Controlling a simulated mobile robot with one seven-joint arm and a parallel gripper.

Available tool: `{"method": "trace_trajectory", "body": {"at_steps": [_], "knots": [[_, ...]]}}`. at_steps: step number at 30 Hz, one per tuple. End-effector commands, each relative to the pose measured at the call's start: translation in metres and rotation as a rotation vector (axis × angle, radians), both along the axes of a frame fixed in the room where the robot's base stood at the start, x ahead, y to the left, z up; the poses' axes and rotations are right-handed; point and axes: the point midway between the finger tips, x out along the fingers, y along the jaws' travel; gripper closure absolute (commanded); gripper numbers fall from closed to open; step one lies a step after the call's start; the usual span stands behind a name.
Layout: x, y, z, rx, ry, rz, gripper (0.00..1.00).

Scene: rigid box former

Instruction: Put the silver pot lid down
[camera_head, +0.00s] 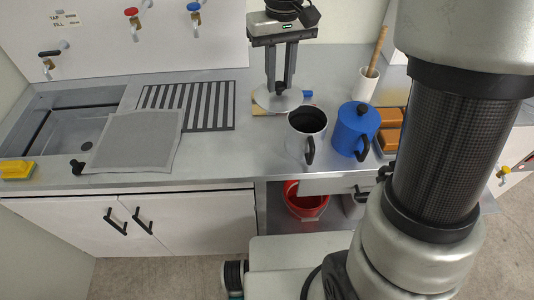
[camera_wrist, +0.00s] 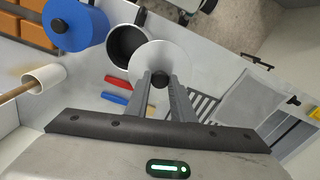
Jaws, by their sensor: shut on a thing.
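My gripper (camera_head: 279,88) is shut on the black knob of the silver pot lid (camera_head: 264,100). In the wrist view, my gripper (camera_wrist: 160,82) has its two fingertips on either side of the knob, with the round lid (camera_wrist: 160,55) beyond them. The lid looks about level, over the counter just behind and left of an open silver pot (camera_head: 306,122) with a dark inside. The pot (camera_wrist: 126,44) is partly overlapped by the lid in the wrist view. I cannot tell whether the lid touches anything below.
A blue lidded pot (camera_head: 350,132) stands right of the open pot. A white holder (camera_head: 363,84) with a wooden stick is behind it. Red (camera_wrist: 118,83) and blue (camera_wrist: 114,98) handles lie near the lid. A striped drainer area (camera_head: 212,105) and grey mat (camera_head: 135,140) lie left.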

Motion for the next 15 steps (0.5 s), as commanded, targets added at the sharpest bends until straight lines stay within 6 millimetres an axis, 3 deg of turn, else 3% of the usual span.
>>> {"method": "trace_trajectory", "body": {"at_steps": [1,4,10,15], "knots": [[-0.001,0.012,-0.013,0.0,-0.007,0.037,1.0],[-0.005,0.028,-0.013,-0.001,-0.006,0.092,1.0],[-0.01,0.042,-0.02,-0.006,-0.003,0.143,1.0],[-0.011,0.043,-0.059,-0.007,0.0,0.145,1.0]]}}
